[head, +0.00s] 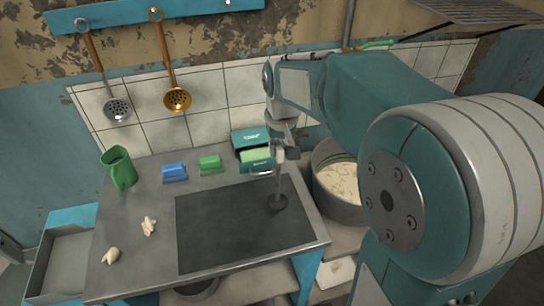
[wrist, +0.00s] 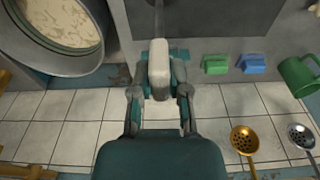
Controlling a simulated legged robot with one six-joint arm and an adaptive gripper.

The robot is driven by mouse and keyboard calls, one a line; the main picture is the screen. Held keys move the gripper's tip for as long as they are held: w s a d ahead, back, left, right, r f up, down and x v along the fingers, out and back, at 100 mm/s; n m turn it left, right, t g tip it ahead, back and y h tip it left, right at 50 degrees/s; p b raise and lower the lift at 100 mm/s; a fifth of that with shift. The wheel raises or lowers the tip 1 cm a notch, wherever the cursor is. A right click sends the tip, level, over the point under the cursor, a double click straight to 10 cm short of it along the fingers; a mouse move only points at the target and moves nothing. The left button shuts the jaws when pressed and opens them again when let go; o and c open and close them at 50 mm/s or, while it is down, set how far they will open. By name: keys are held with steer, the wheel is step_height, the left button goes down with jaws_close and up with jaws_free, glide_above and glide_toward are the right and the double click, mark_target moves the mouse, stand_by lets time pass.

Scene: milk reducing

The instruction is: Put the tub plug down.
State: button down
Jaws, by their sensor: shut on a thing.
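The tub plug is a thin grey rod with a pale handle at its top and a dark round disc (head: 278,203) at its lower end. It hangs upright, with the disc over the dark panel (head: 215,235) of the worktop. I cannot tell whether the disc touches the panel. My gripper (head: 280,150) is shut on the pale handle (wrist: 158,70), which shows between the two fingers in the wrist view. The round metal tub (head: 340,208), holding a pale lumpy mass, stands right of the worktop; it also shows in the wrist view (wrist: 88,62).
Behind the plug stands a teal box (head: 247,137). A green block (head: 210,164), a blue block (head: 174,172) and a green mug (head: 119,168) line the back. Pale lumps (head: 149,226) lie at the left. Two skimmers (head: 177,98) hang on the tiled wall. The dark panel is largely clear.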

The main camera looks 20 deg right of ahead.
steer(key=shift+w+a+f, duration=0.35)
steer(key=shift+w+f, duration=0.1)
steer(key=shift+f, duration=0.2)
steer(key=shift+w+f, duration=0.15)
steer(key=shift+f, duration=1.6)
steer(key=c, duration=0.6)
jaws_free()
step_height(320, 180, up, 11)
steer(key=s, duration=0.1)
steer(key=s+t, duration=0.1)
steer(key=s, duration=0.5)
steer(key=s+f+t, duration=0.1)
steer(key=s, duration=0.6)
steer(key=s+f+t, duration=0.1)
steer(key=s+t, duration=0.1)
steer(key=s, duration=0.5)
steer(key=shift+f, duration=0.15)
